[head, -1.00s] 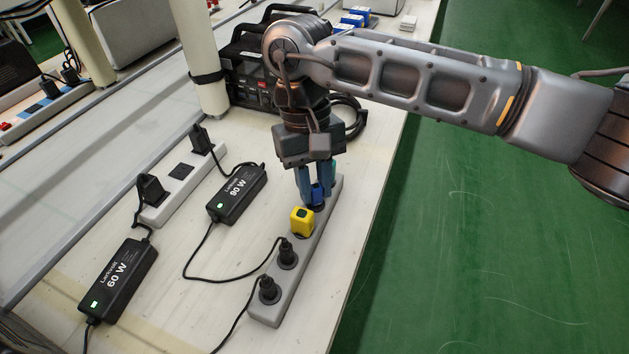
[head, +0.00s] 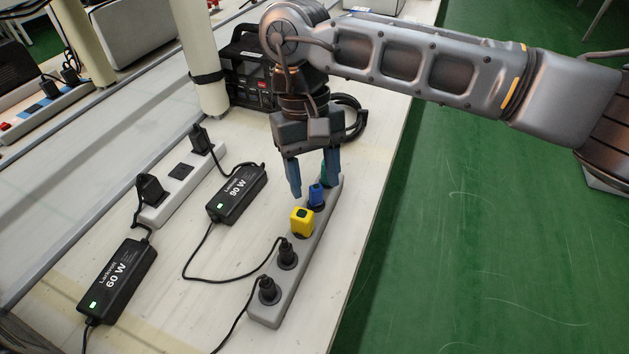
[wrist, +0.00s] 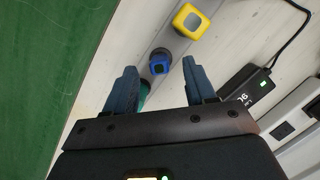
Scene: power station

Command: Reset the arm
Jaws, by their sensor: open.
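My gripper (head: 313,183) is open and empty above the far end of the grey power strip (head: 270,306). Its two blue fingers stand apart, and in the wrist view the gripper (wrist: 160,85) has a blue plug (wrist: 160,62) between and just beyond its fingertips. The blue plug (head: 316,194) sits on the strip, apart from the fingers as far as I can see. A yellow plug (head: 302,221) sits beside it, nearer the camera. A green piece (wrist: 146,92) is partly hidden behind the left finger in the wrist view.
Two black plugs (head: 287,254) sit in the strip's near end. A 90 W adapter (head: 238,194), a 60 W adapter (head: 118,281) and a second strip (head: 178,187) lie left. A black power unit (head: 247,75) stands behind. The table's right edge is close; green floor lies beyond.

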